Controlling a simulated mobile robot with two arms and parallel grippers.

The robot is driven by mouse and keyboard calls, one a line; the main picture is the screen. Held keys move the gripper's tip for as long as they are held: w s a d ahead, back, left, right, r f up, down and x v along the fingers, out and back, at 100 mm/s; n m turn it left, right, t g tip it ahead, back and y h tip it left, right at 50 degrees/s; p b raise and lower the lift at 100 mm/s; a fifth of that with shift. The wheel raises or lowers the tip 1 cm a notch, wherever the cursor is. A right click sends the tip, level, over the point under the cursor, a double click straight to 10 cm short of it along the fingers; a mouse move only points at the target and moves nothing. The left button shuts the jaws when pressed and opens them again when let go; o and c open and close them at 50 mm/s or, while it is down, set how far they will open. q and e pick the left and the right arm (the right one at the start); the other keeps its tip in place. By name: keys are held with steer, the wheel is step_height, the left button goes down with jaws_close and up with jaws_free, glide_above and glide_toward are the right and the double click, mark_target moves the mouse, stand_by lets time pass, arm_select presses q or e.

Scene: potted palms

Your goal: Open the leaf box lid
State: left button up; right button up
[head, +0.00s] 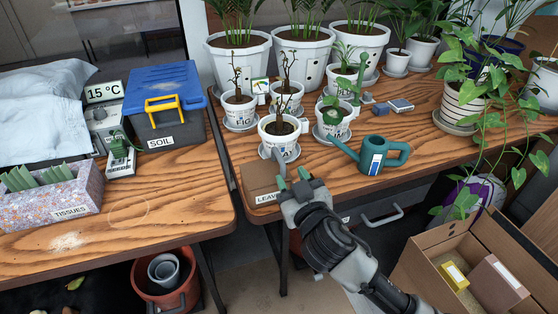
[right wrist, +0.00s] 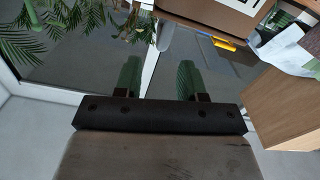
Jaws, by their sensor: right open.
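The leaf box (head: 258,178) is a small brown box with a white label, partly readable as "LEAVES", at the front edge of the right table in the head view. Its flat top looks closed. A grey upright piece (head: 279,156) shows at its back right; I cannot tell if it belongs to the lid. My right gripper (head: 293,184) is open with green fingertips, at the right side of the box and covering part of it. I cannot tell whether it touches. The green fingers also show apart and empty in the right wrist view (right wrist: 160,80). My left gripper is not in view.
White plant pots (head: 280,136) stand close behind the box. A teal watering can (head: 375,155) stands to its right. A gap separates this table from the left one, which holds a blue-lidded soil box (head: 165,90) and a tissue box (head: 55,205). An open carton (head: 470,245) is at lower right.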

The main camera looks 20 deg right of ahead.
mark_target(284, 167)
steer(key=w, duration=0.7)
steer(key=shift+a, duration=0.25)
jaws_close()
